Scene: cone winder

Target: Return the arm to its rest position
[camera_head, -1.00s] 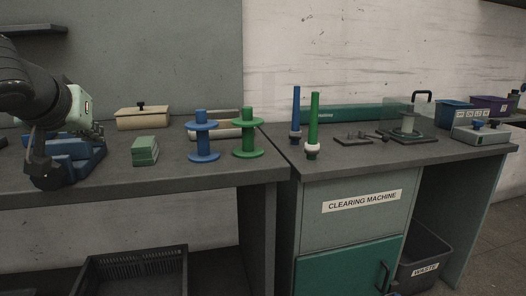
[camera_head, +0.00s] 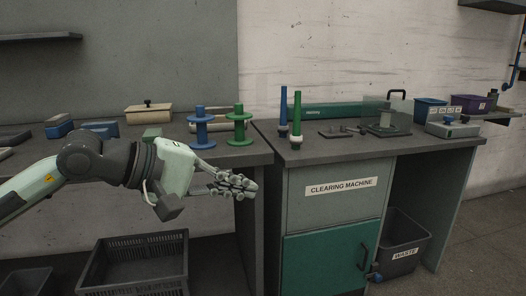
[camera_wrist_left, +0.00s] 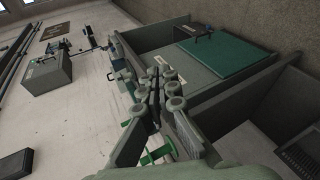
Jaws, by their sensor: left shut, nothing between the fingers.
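My left arm comes in from the left in the head view. Its gripper (camera_head: 240,187) is in front of the left bench's front edge, near the bench's right end, and points right. Its fingers are shut with nothing between them. In the left wrist view the closed fingers (camera_wrist_left: 162,88) show in the middle, with the machine cabinet beyond them. My right gripper is in neither view.
Blue (camera_head: 201,128) and green (camera_head: 239,125) spools stand on the left bench behind the gripper. The clearing machine cabinet (camera_head: 300,222) stands to the right. A black crate (camera_head: 135,240) is below the arm. A waste bin (camera_head: 403,245) is under the right bench.

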